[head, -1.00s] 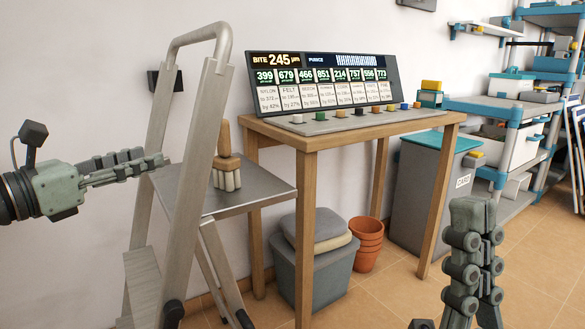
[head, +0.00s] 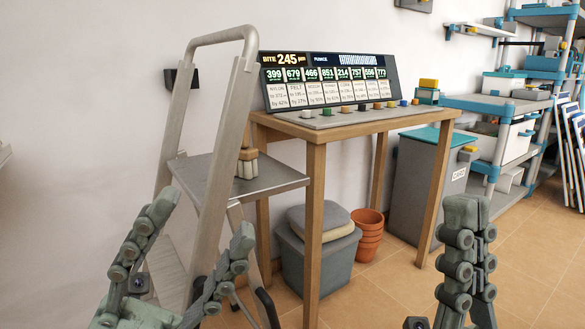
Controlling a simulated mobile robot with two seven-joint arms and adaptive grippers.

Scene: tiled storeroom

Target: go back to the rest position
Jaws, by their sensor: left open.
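My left gripper (head: 202,232) is at the lower left in the head view, pointing up. Its two fingers are spread wide with nothing between them, in front of the lower part of the stepladder (head: 222,150). My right gripper (head: 468,208) is at the lower right, pointing up, in front of the tiled floor. Its fingers overlap from this angle, so its opening does not show. I see nothing held in it.
A brush (head: 247,164) stands on the ladder's platform (head: 275,179). A wooden table (head: 425,115) bears a display board (head: 330,80) and several small coloured pieces. A grey bin (head: 420,185), a tub (head: 315,262) and terracotta pots (head: 368,235) stand below or beside it. Shelves (head: 490,104) are at right.

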